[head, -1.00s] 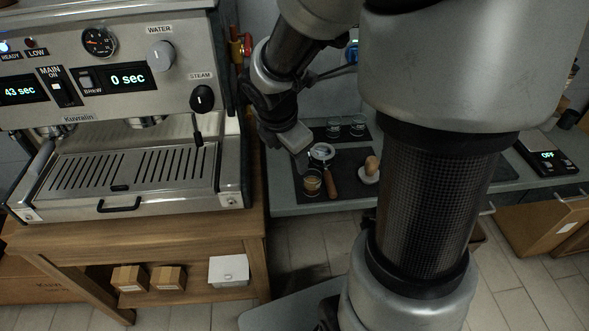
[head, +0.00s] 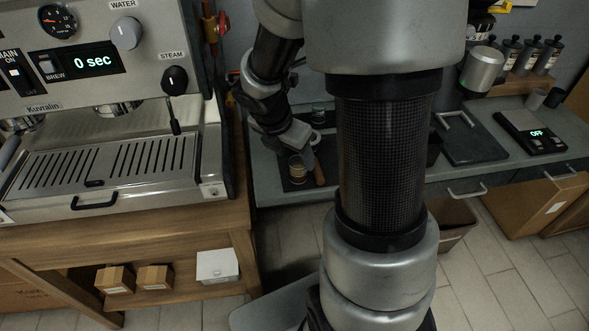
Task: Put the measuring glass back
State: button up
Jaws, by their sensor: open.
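A small glass with brown liquid (head: 297,172), which looks like the measuring glass, stands upright on the dark mat on the grey counter. My gripper (head: 303,153) is right above or beside it, pointing down, and is open. I cannot tell whether the fingers touch the glass. Another small clear glass (head: 318,113) stands further back on a dark mat, partly hidden by my arm. Any glass next to it is hidden.
A wooden handle (head: 319,174) lies just right of the glass. The espresso machine (head: 110,150) stands on a wooden table at the left. A scale (head: 535,134) and a black board (head: 468,138) are at the right. My arm covers the middle of the counter.

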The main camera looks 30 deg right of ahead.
aim_at(298, 162)
jog(key=b+x, duration=0.2)
jog(key=x, duration=0.3)
jog(key=shift+w+d+f, duration=0.1)
jog(key=shift+w, duration=0.05)
jog(key=shift+c, duration=0.2)
jog(key=c, duration=1.2)
jog(key=shift+c, duration=0.2)
